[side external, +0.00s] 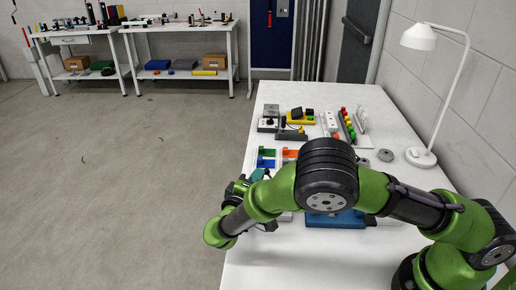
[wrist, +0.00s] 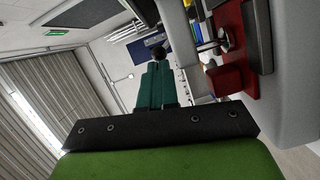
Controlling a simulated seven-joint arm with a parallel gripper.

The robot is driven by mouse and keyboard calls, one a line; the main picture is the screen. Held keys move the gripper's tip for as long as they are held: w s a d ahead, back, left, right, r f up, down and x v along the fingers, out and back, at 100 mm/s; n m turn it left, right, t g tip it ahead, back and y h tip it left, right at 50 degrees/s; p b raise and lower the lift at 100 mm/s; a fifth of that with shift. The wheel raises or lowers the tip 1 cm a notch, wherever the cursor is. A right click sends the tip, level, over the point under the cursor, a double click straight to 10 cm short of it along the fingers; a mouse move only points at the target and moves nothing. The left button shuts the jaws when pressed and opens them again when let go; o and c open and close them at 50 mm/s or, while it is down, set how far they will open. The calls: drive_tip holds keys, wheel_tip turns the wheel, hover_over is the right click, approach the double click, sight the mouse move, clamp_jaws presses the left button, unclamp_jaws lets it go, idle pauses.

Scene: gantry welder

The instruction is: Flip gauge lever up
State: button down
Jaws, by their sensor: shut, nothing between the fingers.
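My gripper (wrist: 158,72) shows in the wrist view with its teal fingers together and nothing between them. A round black knob (wrist: 158,53) appears right at the fingertips; I cannot tell whether they touch it or whether it is the gauge lever's end. A red block (wrist: 230,80) with a metal part beside it is just right of the fingers. In the side external view, my gripper (side external: 258,175) is low over the table's left edge, partly hidden by my arm. I cannot make out the gauge or its lever there.
The white table (side external: 300,92) holds a blue block (side external: 335,219), green and orange pieces (side external: 289,153), a row of coloured buttons (side external: 347,125) and a grey disc (side external: 386,155). A white lamp (side external: 421,157) stands at the right.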

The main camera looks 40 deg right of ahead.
drive_tip(key=shift+s+d+r+m, duration=0.25)
drive_tip(key=shift+s+r+m, duration=0.05)
drive_tip(key=shift+m, duration=0.4)
drive_tip(key=shift+s+d+r+m+y, duration=0.25)
drive_tip(key=shift+s+d+m+y, duration=0.1)
drive_tip(key=shift+m, duration=0.25)
drive_tip(key=shift+s+d+r+m+y, duration=0.25)
drive_tip(key=shift+m+y, duration=0.1)
drive_tip(key=shift+m, duration=0.25)
drive_tip(key=m, duration=0.1)
drive_tip(key=s+d+m+y, duration=0.1)
drive_tip(key=m, duration=0.1)
drive_tip(key=shift+r, duration=0.15)
drive_tip(key=shift+s+d+m+t+y, duration=0.1)
drive_tip(key=shift+d+m+t+y, duration=0.1)
drive_tip(key=shift+m+t+y, duration=0.1)
drive_tip(key=shift+s+d, duration=0.1)
drive_tip(key=shift+s, duration=0.05)
drive_tip(key=shift+s+d+r, duration=0.1)
drive_tip(key=shift+s+d, duration=0.1)
drive_tip(key=shift+d, duration=0.1)
